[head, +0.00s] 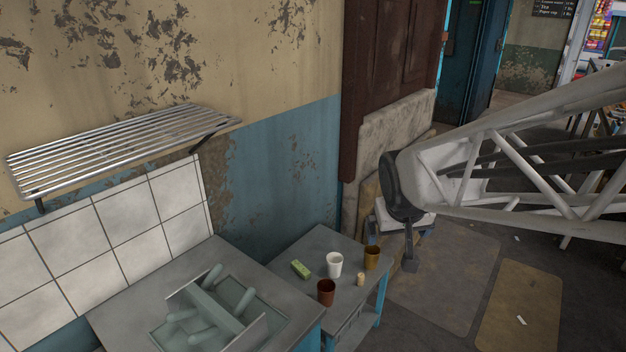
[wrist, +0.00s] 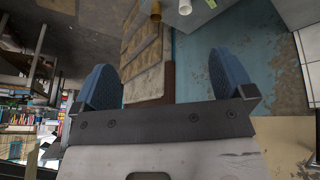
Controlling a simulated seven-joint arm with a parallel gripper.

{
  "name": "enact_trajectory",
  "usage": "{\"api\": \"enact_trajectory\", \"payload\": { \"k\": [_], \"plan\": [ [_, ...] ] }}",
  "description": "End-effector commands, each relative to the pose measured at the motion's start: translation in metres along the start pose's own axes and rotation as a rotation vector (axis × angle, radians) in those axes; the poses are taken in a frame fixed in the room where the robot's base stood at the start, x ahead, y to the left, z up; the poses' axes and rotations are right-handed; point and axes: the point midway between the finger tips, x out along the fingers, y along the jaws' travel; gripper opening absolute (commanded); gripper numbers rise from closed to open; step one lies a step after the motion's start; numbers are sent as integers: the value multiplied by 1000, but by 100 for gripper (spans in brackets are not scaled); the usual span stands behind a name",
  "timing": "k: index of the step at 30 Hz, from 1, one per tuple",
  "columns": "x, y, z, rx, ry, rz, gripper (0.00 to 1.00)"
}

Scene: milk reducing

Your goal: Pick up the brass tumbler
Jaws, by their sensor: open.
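The brass tumbler (head: 372,258) stands upright near the back right corner of a small grey-topped side table (head: 310,262). In the wrist view, the brass tumbler (wrist: 155,11) shows at the top edge, partly cut off. My gripper (head: 411,264) hangs in the air to the right of the table, apart from the tumbler. In the wrist view, the blue-padded fingers of my gripper (wrist: 160,72) are spread wide with nothing between them.
Near the tumbler stand a white cup (head: 335,264), a reddish-brown cup (head: 326,291) and a small cork-coloured piece (head: 360,279). A green block (head: 300,269) lies to the left. A metal counter (head: 130,297) adjoins the table. A slatted shelf (head: 115,148) hangs on the wall.

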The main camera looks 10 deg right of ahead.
Motion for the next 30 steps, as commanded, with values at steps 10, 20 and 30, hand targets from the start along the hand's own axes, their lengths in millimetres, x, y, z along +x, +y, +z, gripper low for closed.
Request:
{"api": "enact_trajectory", "payload": {
  "k": [10,20,30],
  "plan": [
    [60,20,-71,-24,94,31,100],
    [123,38,-130,-53,187,43,100],
    [195,55,-180,-88,279,36,100]
  ]
}}
